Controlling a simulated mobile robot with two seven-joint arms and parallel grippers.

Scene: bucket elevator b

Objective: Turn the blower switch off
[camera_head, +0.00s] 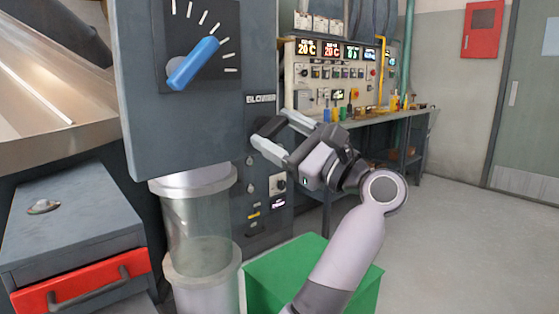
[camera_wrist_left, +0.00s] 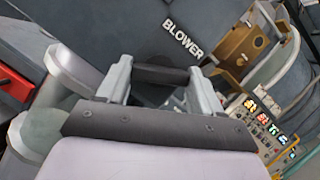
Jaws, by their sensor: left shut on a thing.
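The blower switch (camera_head: 268,127) is a dark handle on the grey panel, just below the white BLOWER label (camera_head: 261,98). In the left wrist view the switch (camera_wrist_left: 160,75) shows as a dark bar between the fingertips, with the BLOWER label (camera_wrist_left: 182,38) above it. My left gripper (camera_head: 274,130) is shut on the switch handle, one finger on each side; its fingers also show in the wrist view (camera_wrist_left: 163,80). The fingers partly hide the handle, and I cannot read any on or off marking. My right gripper is not in view.
A blue lever (camera_head: 193,63) on a tick-marked dial sits on the box at upper left. A clear cylinder (camera_head: 198,225) stands below that box. A green bin (camera_head: 290,268) is under my arm. A control console (camera_head: 335,75) stands behind. The floor at right is clear.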

